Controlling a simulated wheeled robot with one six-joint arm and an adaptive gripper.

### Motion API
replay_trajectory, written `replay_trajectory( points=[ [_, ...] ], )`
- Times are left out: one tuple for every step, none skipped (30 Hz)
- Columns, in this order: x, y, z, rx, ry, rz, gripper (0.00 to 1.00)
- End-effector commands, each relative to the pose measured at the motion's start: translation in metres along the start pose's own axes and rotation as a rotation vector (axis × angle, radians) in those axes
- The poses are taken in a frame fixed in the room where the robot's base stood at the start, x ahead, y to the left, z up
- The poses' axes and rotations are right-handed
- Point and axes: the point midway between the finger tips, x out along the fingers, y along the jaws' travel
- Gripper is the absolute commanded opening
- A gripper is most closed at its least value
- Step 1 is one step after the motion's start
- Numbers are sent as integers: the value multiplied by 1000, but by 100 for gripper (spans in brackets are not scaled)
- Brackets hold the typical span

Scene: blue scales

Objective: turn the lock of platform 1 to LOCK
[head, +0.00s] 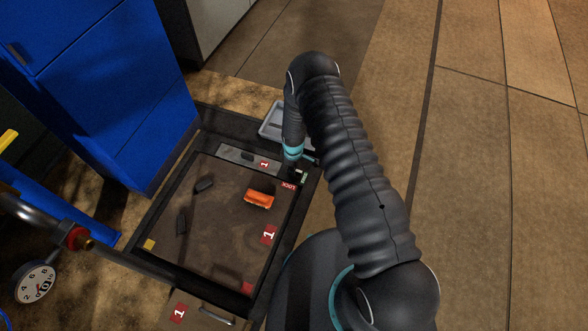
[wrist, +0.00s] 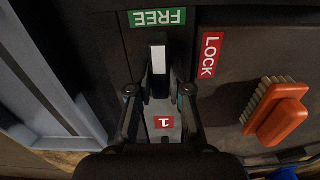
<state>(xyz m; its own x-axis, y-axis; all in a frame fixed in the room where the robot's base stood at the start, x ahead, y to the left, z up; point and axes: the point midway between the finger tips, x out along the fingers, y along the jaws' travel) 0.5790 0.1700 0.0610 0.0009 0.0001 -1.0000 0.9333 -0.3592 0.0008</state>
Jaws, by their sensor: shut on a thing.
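The lock lever of platform 1, with a white top face (wrist: 158,62), stands between my fingertips in the wrist view. It points up toward the green FREE label (wrist: 158,17). The red LOCK label (wrist: 210,55) lies to its right; it also shows in the head view (head: 289,185). My gripper (wrist: 158,88) is shut on the lever, with a finger on each side. In the head view my gripper is at the far right corner of the dark platform frame (head: 213,123), mostly hidden by my arm.
An orange brush (head: 259,198) and several dark pieces lie on the platform. A grey tray (head: 272,122) is beyond the corner. A blue cabinet (head: 110,90) stands behind left. A dial gauge (head: 35,282) and a metal pipe are at left. Open floor lies to the right.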

Motion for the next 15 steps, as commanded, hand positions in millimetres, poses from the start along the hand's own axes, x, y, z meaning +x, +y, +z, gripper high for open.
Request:
replay_trajectory(
  points=[
    [2, -1, 0, 12, -1, -2, 0],
    [2, -1, 0, 23, -1, -2, 0],
    [2, -1, 0, 38, -1, -2, 0],
    [2, -1, 0, 53, -1, -2, 0],
    [2, -1, 0, 68, -1, -2, 0],
    [3, -1, 0, 92, -1, -2, 0],
    [3, -1, 0, 112, -2, -2, 0],
    [4, -1, 0, 133, -2, -2, 0],
    [4, -1, 0, 163, -2, -2, 0],
    [4, -1, 0, 189, -2, -2, 0],
    [4, -1, 0, 215, -2, -2, 0],
    [4, -1, 0, 250, -2, -2, 0],
    [4, -1, 0, 278, -2, -2, 0],
    [4, -1, 0, 306, -3, -2, 0],
    [4, -1, 0, 345, -2, -2, 0]
  ],
)
